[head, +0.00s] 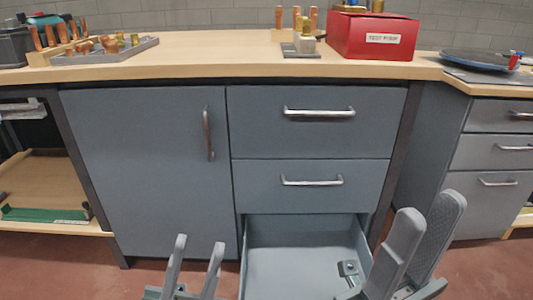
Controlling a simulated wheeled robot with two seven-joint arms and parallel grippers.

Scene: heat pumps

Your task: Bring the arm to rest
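My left gripper (199,243) is at the bottom, left of the open bottom drawer (290,234) and in front of the cabinet. Its two fingers point up and stand apart with nothing between them. My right gripper (430,207) is at the lower right, in front of the drawer's right side. Its fingers also point up, apart and empty, with one textured inner pad showing. The lower parts of both grippers are cut off by the picture's bottom edge.
The workbench (220,68) holds a red box (372,36), a grey tray (105,52) of copper fittings and a dark round disc (479,60). The cabinet door (150,170) and the upper drawers (315,118) are shut. A green item (45,215) lies on the left shelf.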

